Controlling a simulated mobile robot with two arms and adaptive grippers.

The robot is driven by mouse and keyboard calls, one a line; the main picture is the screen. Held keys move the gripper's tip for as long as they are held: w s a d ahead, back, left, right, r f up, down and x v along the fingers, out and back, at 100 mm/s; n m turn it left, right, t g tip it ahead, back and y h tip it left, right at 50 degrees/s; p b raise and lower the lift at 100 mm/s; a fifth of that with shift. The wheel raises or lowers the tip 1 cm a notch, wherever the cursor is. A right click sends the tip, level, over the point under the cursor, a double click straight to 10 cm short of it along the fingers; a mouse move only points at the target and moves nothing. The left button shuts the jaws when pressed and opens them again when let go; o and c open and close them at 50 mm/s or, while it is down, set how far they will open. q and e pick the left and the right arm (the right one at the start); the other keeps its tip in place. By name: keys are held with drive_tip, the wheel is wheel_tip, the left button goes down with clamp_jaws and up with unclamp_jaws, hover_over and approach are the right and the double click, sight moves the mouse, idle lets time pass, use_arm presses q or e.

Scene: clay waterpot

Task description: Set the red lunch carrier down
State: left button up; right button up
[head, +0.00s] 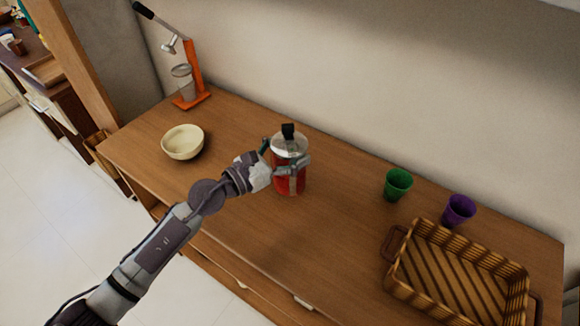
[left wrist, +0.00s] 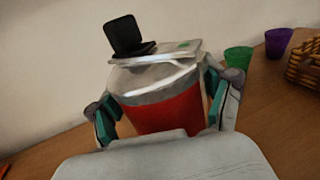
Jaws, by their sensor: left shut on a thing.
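The red lunch carrier (head: 290,181) has a red body, a silver lid and a black top handle. It stands upright at the middle of the wooden table (head: 330,240) in the head view; I cannot tell whether its base touches the wood. My left gripper (head: 286,163) is shut on it, with a finger on each side of the body. In the left wrist view the carrier (left wrist: 165,112) fills the space between the fingers of my left gripper (left wrist: 160,115), and its lower part is hidden. My right gripper is not in view.
A cream bowl (head: 183,142) and an orange juicer press (head: 192,75) stand to the left. A green cup (head: 397,185), a purple cup (head: 458,211) and a wicker basket (head: 400,285) are to the right. Bare wood surrounds the carrier.

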use_arm(q)
wheel_tip(320, 180, down, 4)
drive_tip(key=shift+r+b, duration=0.25)
drive_tip(key=shift+b, duration=0.55)
drive_tip(key=shift+f, duration=0.1)
drive_tip(key=shift+f, duration=0.15)
drive_tip(key=o, duration=1.6)
drive_tip(key=shift+s, duration=0.1)
